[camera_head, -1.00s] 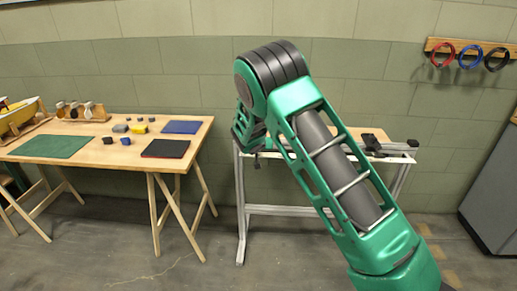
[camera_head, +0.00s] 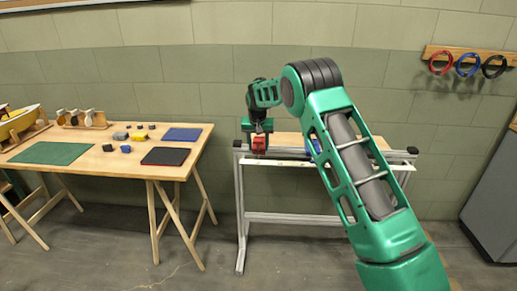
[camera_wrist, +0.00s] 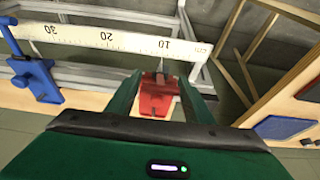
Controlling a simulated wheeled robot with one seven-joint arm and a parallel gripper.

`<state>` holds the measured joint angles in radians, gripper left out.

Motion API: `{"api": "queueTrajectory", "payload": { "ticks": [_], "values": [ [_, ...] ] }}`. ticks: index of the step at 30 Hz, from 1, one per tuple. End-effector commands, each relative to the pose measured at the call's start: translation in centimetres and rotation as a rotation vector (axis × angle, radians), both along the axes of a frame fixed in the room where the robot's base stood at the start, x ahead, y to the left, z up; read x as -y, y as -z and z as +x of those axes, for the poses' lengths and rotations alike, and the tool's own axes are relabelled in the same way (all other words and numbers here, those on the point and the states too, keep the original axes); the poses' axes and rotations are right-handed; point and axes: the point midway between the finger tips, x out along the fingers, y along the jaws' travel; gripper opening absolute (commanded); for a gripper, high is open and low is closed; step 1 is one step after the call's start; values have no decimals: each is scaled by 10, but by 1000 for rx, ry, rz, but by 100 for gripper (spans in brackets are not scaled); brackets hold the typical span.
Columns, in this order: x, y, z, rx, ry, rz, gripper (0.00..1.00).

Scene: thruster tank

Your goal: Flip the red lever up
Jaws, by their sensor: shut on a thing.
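The red lever (camera_wrist: 157,97) lies between the two fingers of my gripper (camera_wrist: 160,84) in the wrist view. My gripper is shut on it. In the head view, a red block, the lever (camera_head: 259,143), shows just under my gripper (camera_head: 258,131) at the left end of the bench. The lever is beside a long white ruler (camera_wrist: 110,38). Its lower part and pivot are partly hidden, so its exact tilt cannot be told.
The bench (camera_head: 243,205) has a metal frame. A wooden table (camera_head: 110,158) with mats and small blocks stands to the left. Red, blue and black rings (camera_head: 467,65) hang on the right wall.

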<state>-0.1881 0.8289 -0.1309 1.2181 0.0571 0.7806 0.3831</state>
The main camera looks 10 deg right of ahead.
Motion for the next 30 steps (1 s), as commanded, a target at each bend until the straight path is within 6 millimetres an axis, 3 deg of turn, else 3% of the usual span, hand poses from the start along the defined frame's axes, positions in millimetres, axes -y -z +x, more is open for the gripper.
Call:
{"api": "queueTrajectory", "payload": {
  "ticks": [18, 19, 20, 30],
  "values": [
    [1, 2, 1, -35, 2, 10, 25],
    [1, 2, 1, -35, 2, 10, 52],
    [1, 2, 1, -35, 2, 10, 59],
    [1, -1, 1, -33, 1, 10, 61]
  ]
}}
